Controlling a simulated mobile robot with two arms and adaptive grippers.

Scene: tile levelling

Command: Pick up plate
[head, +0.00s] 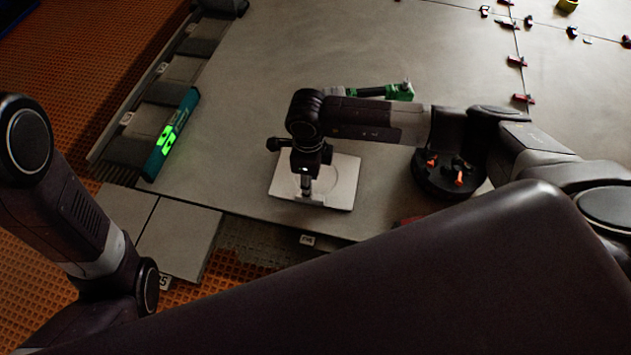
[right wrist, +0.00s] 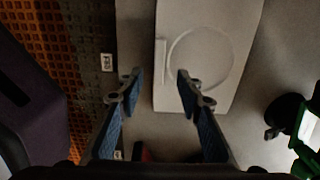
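The plate (head: 341,188) is a pale square slab lying on the grey tiled floor. In the right wrist view the plate (right wrist: 232,88) shows a round ring outline and a narrow raised bar near its left edge. My right gripper (head: 306,195) points down over the plate's left part and hides some of it. In the right wrist view my right gripper (right wrist: 160,75) is open, with the bar showing between its fingertips. I cannot tell whether the fingers touch the plate. My left arm is at the left edge of the head view, but its gripper is not visible.
A teal level with a green display (head: 171,134) lies at the left. A green-and-black tool (head: 398,91) lies behind my right arm. A round black container (head: 448,180) holds orange pieces. Red clips (head: 517,61) line the far tile joints. Orange mat (head: 85,70) lies left.

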